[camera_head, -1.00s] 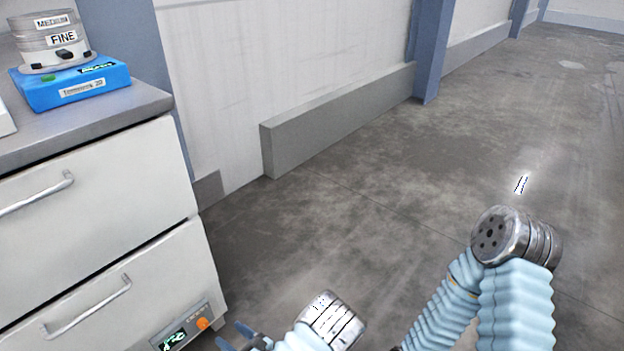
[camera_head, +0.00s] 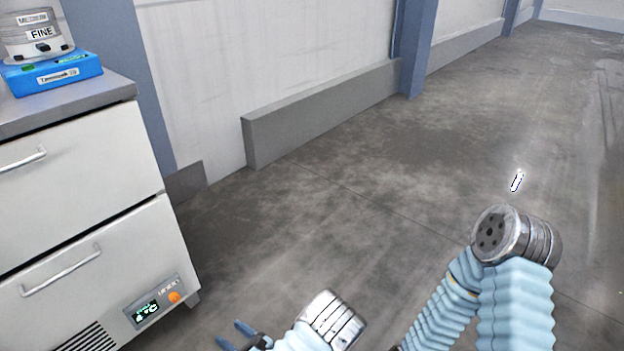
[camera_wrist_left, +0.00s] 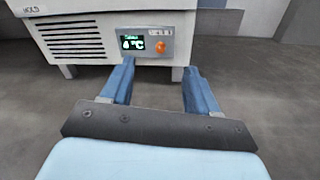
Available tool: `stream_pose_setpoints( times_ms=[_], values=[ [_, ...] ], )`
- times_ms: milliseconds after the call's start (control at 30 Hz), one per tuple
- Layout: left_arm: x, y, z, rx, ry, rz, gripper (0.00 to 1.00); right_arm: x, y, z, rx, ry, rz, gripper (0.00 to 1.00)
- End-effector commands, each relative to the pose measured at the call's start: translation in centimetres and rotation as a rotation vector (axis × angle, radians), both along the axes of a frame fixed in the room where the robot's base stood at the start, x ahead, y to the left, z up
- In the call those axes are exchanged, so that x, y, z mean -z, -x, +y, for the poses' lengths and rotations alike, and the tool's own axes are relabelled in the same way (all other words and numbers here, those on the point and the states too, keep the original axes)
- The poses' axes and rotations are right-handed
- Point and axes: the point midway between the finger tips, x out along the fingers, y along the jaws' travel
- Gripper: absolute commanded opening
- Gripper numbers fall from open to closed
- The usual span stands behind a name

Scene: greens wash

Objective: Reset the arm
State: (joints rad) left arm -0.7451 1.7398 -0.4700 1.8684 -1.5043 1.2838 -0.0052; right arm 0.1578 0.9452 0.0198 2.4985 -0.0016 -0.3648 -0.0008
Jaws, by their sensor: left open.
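My left gripper (camera_head: 243,335) shows at the bottom of the head view, with two blue fingers beside a silver arm joint. In the left wrist view the left gripper (camera_wrist_left: 157,82) has its two blue fingers well apart, with nothing between them. It is open and empty, in front of the drawer unit's lower front. My right arm (camera_head: 515,290), with pale blue sleeves and a silver joint, is folded at the lower right of the head view. Its gripper is out of view.
A white drawer unit (camera_head: 75,170) with handles and a green display (camera_head: 147,311) stands at the left. On its grey top a blue box (camera_head: 52,74) bears round sieves (camera_head: 36,34). A low grey ledge (camera_head: 320,112) runs along the wall.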

Motion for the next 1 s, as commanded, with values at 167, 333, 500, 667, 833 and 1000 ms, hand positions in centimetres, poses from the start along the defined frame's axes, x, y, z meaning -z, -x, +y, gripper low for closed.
stream_pose_setpoints(
  times_ms=[167, 333, 500, 667, 833, 1000],
  values=[
    [1.1, 2.1, 1.6, -0.114, 0.068, 0.037, 0.60, 0.0, 0.0, 0.0, -0.001, -0.001, -0.001, 0.43],
    [2.3, 4.8, 3.1, -0.249, 0.154, 0.077, 0.60, 0.1, 0.0, 0.0, 0.000, 0.000, -0.001, 0.43],
    [4.1, 9.1, 4.2, -0.455, 0.292, 0.126, 0.60, 0.2, 0.0, -0.1, 0.001, 0.001, 0.000, 0.43],
    [6.2, 15.4, 3.7, -0.766, 0.511, 0.166, 0.60, 0.3, 0.0, -0.1, 0.001, 0.001, 0.000, 0.43],
    [7.4, 23.0, -2.7, -1.336, 0.953, 0.108, 0.60, 0.6, -0.1, -0.2, 0.003, 0.003, -0.002, 0.43],
    [4.7, 20.5, -10.9, -1.941, 1.486, -0.306, 0.60, 0.9, -0.1, -0.3, 0.005, 0.004, -0.002, 0.43]
  ],
)
